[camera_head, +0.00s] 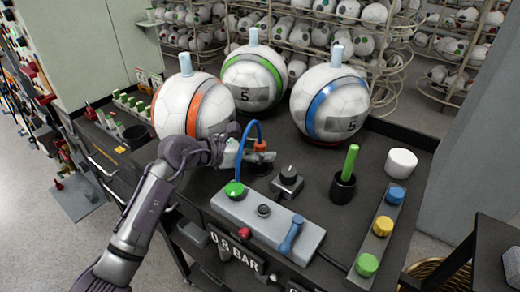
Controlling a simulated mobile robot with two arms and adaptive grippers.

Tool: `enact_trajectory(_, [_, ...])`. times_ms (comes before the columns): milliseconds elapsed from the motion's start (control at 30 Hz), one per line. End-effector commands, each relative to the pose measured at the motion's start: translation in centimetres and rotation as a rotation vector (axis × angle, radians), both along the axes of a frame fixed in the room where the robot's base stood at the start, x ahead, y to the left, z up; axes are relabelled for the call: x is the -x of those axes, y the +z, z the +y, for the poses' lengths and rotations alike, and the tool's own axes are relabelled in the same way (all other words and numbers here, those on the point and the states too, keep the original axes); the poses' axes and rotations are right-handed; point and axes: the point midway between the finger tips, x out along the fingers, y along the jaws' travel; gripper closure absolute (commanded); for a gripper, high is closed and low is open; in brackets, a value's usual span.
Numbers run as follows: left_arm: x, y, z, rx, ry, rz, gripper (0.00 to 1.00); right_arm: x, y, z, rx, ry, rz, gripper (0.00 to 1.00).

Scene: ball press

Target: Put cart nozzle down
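The cart nozzle (260,145) is a small orange piece at the end of a blue hose (243,127). The hose arches up from the green fitting (235,188) on the grey control box. My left gripper (262,155) comes in from the left and appears closed around the nozzle, above the dark cart top (318,240). Its fingers partly hide the nozzle's lower end. My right gripper is not in view.
Three balls with orange (185,107), green (253,78) and blue (330,103) bands stand behind the gripper. A black cup with a green stick (343,188), a white cylinder (401,163) and a strip of coloured buttons (383,226) are at right. Wire ball racks (400,60) fill the back.

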Motion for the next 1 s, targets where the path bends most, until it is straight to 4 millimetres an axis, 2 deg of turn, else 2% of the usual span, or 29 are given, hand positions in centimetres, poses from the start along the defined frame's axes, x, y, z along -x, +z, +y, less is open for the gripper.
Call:
enact_trajectory(367, [0.1, 0.4, 0.2, 0.001, 0.001, -0.001, 0.47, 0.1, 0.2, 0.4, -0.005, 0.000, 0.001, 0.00])
enact_trajectory(467, [0.7, 0.8, 1.4, -0.002, 0.002, -0.003, 0.47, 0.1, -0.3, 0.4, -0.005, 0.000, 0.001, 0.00])
enact_trajectory(800, [4.2, 3.4, 7.1, -0.003, 0.003, -0.003, 0.47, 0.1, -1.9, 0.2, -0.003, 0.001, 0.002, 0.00])
enact_trajectory(1000, [5.4, 4.5, 9.0, -0.001, 0.002, 0.000, 0.47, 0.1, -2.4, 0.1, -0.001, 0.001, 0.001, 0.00])
